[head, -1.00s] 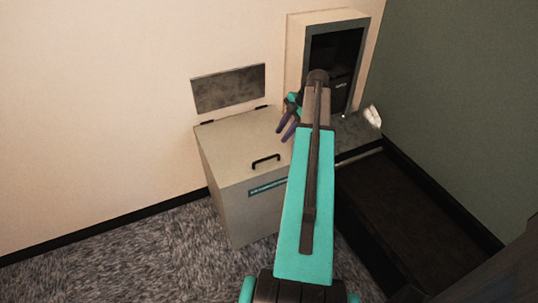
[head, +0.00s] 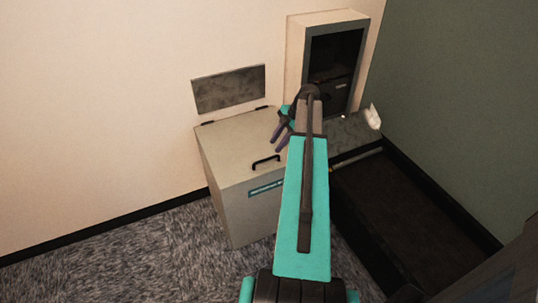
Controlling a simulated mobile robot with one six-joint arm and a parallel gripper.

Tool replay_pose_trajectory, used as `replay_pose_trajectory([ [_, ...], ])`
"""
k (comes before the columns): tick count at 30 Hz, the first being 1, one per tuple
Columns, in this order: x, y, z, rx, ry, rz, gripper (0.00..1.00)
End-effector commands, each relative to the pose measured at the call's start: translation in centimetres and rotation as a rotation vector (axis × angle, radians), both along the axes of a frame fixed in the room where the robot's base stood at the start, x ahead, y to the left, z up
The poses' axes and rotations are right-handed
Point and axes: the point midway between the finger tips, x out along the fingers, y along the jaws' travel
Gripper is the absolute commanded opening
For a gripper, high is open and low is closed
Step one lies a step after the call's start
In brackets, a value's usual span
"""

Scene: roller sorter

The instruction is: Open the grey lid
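The grey lid (head: 232,143) lies flat and closed on top of a grey box (head: 228,209) against the wall. A black handle (head: 266,162) stands near its front edge, and dark hinges show along its back edge. My gripper (head: 278,139) hangs over the right part of the lid, behind and to the right of the handle, apart from it. Its two purple-dark fingers are spread, with nothing seen between them. My teal arm hides the right side of the box.
A dark grey panel (head: 229,90) is on the wall behind the box. A cabinet with a dark opening (head: 335,65) stands behind right, with a grey shelf and a white crumpled object (head: 372,117). A dark low trough (head: 410,205) lies right. Carpet is clear at left.

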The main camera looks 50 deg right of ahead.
Motion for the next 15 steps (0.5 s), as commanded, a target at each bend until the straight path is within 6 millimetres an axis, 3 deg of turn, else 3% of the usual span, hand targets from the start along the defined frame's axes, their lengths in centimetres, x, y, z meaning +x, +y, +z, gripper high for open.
replay_pose_trajectory([
  [15, 2.0, 1.8, -5.5, 0.001, 0.001, 0.001, 0.29],
])
